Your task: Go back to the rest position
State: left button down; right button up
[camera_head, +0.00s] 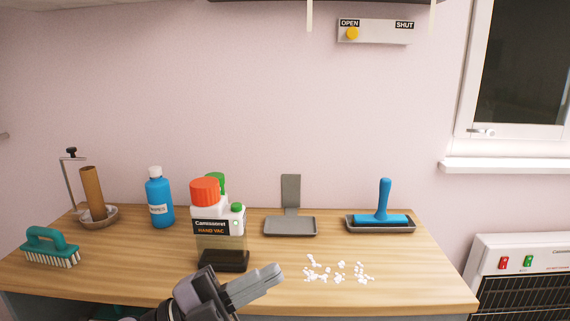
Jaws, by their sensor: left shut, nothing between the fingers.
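My left gripper (254,287) is at the bottom middle of the head view, over the front part of the wooden table (420,284). Its fingers are together with nothing between them, pointing right. The hand vac (219,229), a pale bottle-like body with a dark base and a red-orange cap, stands just behind the gripper. A patch of white crumbs (338,271) lies on the table to the right of the fingertips, apart from them. My right gripper is not in view.
On the table stand a green brush (47,245), a cardboard tube (93,193), a blue bottle (159,199), a grey dustpan (291,225) and a blue-handled roller (384,205) in a tray. A heater (524,262) is at the right. The front right of the table is clear.

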pick_arm(q)
jog(key=a+f+n+t+y, duration=0.5)
jog(key=f+n+y, duration=0.2)
jog(key=f+n, duration=0.15)
jog(key=a+f+n+t+y, duration=0.6)
jog(key=f+n, duration=0.1)
jog(key=n, duration=0.3)
jog(key=s+a+f+n+g+y, duration=0.2)
jog(key=s+a+f+g+y, duration=0.1)
jog(key=s+f, duration=0.4)
jog(key=s+a+f+n+g+y+p, duration=0.1)
jog(key=s+a+f+n+g+y, duration=0.1)
jog(key=s+f, duration=0.5)
notch_tip(320, 180, down, 6)
jog(key=a+n+g, duration=0.1)
jog(key=g, duration=0.1)
jog(key=shift+r+n+g+y+p, duration=0.25)
jog(key=shift+n+g+y+p, duration=0.05)
jog(key=shift+n+g+y, duration=0.1)
